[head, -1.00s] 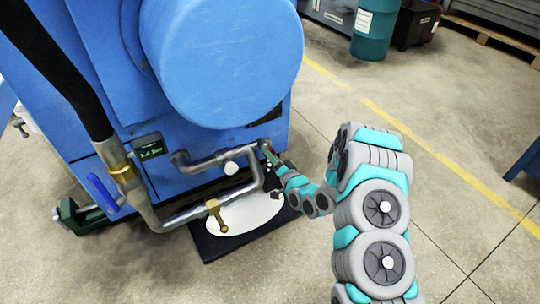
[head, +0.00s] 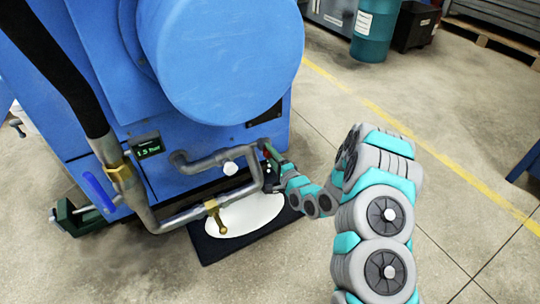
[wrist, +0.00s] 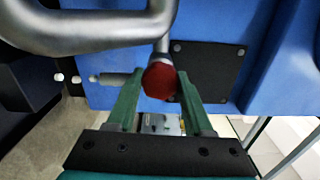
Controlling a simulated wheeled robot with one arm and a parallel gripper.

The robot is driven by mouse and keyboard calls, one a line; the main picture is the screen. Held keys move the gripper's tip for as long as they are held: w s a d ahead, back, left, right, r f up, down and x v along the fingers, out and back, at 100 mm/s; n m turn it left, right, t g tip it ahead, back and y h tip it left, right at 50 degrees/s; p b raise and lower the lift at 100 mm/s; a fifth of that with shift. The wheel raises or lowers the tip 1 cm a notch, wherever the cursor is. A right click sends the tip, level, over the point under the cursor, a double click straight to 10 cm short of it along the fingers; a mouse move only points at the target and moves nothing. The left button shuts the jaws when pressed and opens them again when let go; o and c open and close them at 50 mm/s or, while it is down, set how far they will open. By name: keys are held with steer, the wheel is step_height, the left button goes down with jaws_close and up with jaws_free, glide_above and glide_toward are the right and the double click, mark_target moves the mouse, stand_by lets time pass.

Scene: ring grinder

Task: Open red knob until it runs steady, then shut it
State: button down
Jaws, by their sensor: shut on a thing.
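The red knob (wrist: 160,80) sits at the lower end of a grey pipe, between the two green fingers of my gripper (wrist: 159,85) in the wrist view. The fingers are shut on it, one on each side. In the head view my gripper (head: 270,154) is at the right end of the pipework, low on the blue machine (head: 105,60); the knob is mostly hidden there. A small display with green characters (head: 149,147) is on the machine's front; its reading is too small to be sure of.
A white oval (head: 245,214) lies on a dark mat (head: 222,246) below the pipes. A brass tap (head: 216,215) and a blue lever handle (head: 99,191) sit on pipes to the left. A dark green vise-like object (head: 75,217) is at far left.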

steer(key=shift+w+d, duration=0.1)
stand_by(0.4)
steer(key=shift+c, duration=1.5)
jaws_free()
steer(key=v, duration=0.7)
steer(key=shift+s+d+p, duration=0.15)
steer(key=shift+s+p, duration=0.2)
steer(key=shift+s, duration=0.05)
